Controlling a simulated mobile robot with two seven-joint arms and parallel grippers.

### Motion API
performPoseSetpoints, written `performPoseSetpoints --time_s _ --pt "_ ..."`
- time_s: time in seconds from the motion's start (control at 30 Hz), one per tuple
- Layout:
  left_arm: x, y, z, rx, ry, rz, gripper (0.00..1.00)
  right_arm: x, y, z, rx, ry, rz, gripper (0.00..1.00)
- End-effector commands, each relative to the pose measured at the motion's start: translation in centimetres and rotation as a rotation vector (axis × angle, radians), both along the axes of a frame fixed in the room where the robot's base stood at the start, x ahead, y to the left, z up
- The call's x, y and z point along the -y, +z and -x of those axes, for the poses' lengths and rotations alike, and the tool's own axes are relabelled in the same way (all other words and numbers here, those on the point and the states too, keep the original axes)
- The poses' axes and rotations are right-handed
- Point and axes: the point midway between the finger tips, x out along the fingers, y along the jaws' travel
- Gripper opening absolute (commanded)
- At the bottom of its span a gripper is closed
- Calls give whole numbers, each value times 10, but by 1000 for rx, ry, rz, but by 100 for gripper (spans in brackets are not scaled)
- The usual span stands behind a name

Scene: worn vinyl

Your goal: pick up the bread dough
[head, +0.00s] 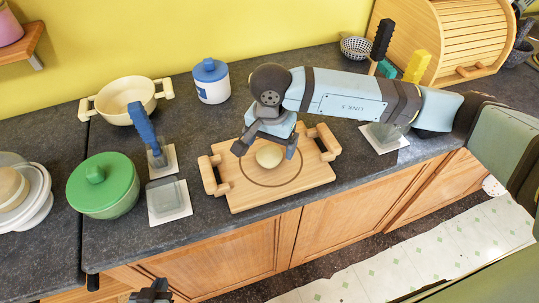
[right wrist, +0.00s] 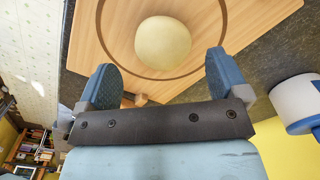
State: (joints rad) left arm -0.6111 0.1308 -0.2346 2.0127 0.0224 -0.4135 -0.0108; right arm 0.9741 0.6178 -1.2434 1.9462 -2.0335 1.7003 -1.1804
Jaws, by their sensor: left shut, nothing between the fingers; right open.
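The bread dough (head: 270,156) is a pale round lump on a wooden board (head: 245,196) with two raised handles. It lies inside a dark ring drawn on the board. In the right wrist view the dough (right wrist: 163,43) sits just beyond and between the fingertips. My right gripper (head: 265,144) is over the board, close to the dough, with its jaws open (right wrist: 160,72) and nothing between them. My left gripper (head: 152,292) is at the bottom edge of the head view, low in front of the counter, shut and empty.
A green lidded pot (head: 105,190), a cream pot (head: 128,98) and a blue-lidded jar (head: 211,82) stand left of the board. A blue-handled tool (head: 146,130) stands by a small clear container (head: 168,198). A wooden bread box (head: 450,40) is at back right.

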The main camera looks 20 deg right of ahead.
Motion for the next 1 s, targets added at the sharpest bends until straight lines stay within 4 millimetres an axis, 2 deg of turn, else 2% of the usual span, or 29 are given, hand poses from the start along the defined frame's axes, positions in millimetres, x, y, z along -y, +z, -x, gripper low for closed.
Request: performPoseSetpoints --time_s 0.2,0.3,0.57,0.8,1.0 --pt "-1 8 0 11 -3 -5 0 -4 -32 2 -4 -1 -1 93" --pt "-1 8 0 13 -4 -7 0 -4 -41 2 -3 -1 0 93" --pt "-2 6 0 11 -4 -8 0 -4 -44 1 -1 0 -1 93" --pt "-2 6 1 8 -4 -8 0 -4 -44 1 -1 0 -1 37" --pt "-2 6 1 7 -4 -9 0 -4 -43 1 -1 0 -1 35"
